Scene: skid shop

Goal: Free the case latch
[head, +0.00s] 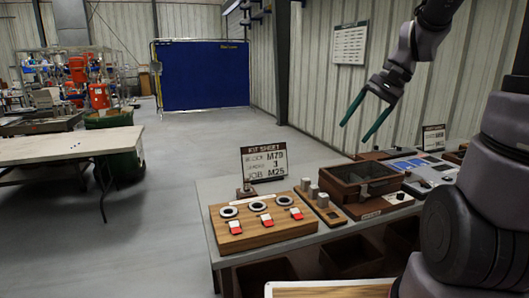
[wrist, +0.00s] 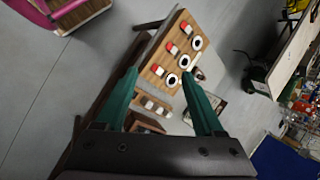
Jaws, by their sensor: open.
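A brown case (head: 345,197) with an open-looking or clear top stands on the workbench, right of the middle in the head view. A small fitting shows at its right front side, but it is too small to tell whether it is the latch. My gripper (head: 355,132) is open and empty, pointing down in the air above the case, well apart from it. In the wrist view my gripper (wrist: 158,75) shows two green fingers spread wide. A brown box edge shows low between them, partly hidden.
A wooden board (head: 245,238) with several round dials and red-white switches lies at the bench's left. A block holder (head: 324,208) with grey pegs stands beside the case. A kit sheet sign (head: 265,162) stands behind the board. A blue-grey panel (head: 420,168) lies to the right.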

